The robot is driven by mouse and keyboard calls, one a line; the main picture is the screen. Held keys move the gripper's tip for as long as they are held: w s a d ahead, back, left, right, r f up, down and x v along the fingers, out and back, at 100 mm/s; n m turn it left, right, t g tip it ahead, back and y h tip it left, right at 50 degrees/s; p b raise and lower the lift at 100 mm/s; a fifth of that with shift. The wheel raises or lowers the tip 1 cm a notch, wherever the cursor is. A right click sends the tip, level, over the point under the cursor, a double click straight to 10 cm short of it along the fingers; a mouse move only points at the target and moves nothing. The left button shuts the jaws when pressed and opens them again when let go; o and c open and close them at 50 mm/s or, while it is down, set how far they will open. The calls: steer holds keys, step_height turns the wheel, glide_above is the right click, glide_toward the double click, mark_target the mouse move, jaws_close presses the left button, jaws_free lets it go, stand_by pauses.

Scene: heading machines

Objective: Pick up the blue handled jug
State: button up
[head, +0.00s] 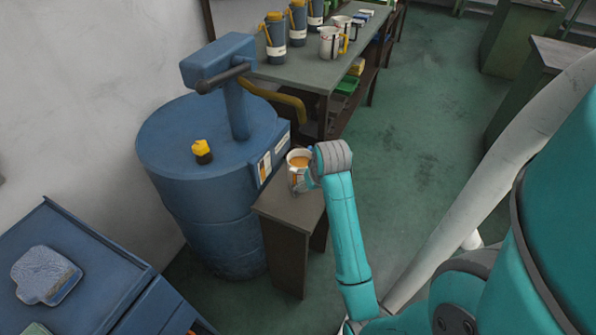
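A white jug (297,159) with orange-brown contents stands upright on a small dark stand (284,216) beside the blue drum. A bit of blue shows at its right rim, perhaps its handle, mostly hidden by my wrist. My gripper (303,181) is at the right side of this jug, close to it. The grey wrist joint and teal arm cover most of the gripper, so its fingers are not clear. I cannot tell whether it touches the jug or is open or shut.
The blue drum (215,225) with a pump post and lever (222,78) stands left of the stand. A workbench (300,72) behind holds more white jugs (329,43) and several blue-grey canisters (276,40). Green floor (415,120) is clear to the right.

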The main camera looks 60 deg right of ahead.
mark_target(299, 158)
steer(key=w+d, duration=0.2)
steer(key=w, duration=0.1)
steer(key=w+d, duration=0.6)
steer(key=shift+d+r, duration=0.2)
steer(key=shift+r, duration=0.15)
steer(key=shift+w+d+f, duration=0.1)
steer(key=shift+w+f, duration=0.1)
steer(key=shift+f, duration=0.4)
steer(key=c, duration=1.5)
steer(key=shift+o, duration=0.2)
steer(key=shift+r, duration=0.2)
